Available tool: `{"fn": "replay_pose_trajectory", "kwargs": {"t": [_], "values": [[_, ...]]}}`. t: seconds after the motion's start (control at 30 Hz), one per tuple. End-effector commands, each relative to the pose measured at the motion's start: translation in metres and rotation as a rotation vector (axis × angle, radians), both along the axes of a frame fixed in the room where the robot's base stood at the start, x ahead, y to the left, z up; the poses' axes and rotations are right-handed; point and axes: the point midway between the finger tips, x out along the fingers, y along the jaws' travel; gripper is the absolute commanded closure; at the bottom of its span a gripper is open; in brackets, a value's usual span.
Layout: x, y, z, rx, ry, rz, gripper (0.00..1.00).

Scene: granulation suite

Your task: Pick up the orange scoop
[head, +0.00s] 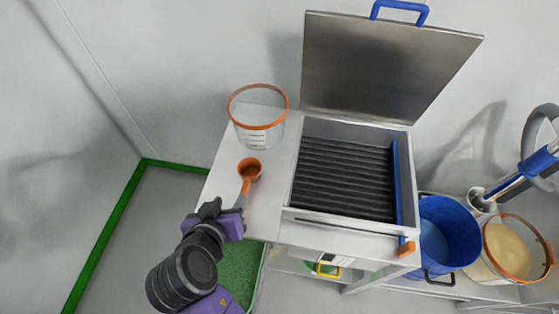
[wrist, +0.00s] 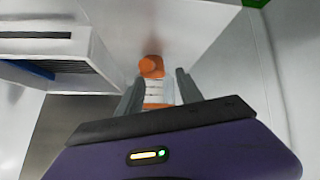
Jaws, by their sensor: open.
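The orange scoop (head: 249,169) lies on the white table at its left part, with its round bowl toward the back and its handle toward my gripper. My gripper (wrist: 158,85) is open, one grey finger on each side of the handle area. In the head view my gripper (head: 240,208) is at the table's front left edge, at the handle end. Whether the fingers touch the handle cannot be told.
A clear container with an orange rim (head: 257,121) stands behind the scoop. An open metal box with dark slats (head: 343,180) and a raised lid (head: 385,66) stands to the right. A blue bucket (head: 448,235) is farther right. The table (head: 223,160) is bare around the scoop.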

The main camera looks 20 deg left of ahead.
Motion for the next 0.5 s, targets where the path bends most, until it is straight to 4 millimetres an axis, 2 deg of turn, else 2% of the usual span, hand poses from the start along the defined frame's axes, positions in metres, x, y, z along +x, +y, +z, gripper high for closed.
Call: {"fn": "replay_pose_trajectory", "kwargs": {"t": [0.1,0.2,0.5], "values": [[-0.002,-0.014,-0.007,-0.025,0.031,-0.056,0.57],[-0.001,-0.018,-0.012,-0.03,0.047,-0.081,0.57],[0.019,-0.013,-0.031,-0.024,0.047,-0.082,0.57]]}}
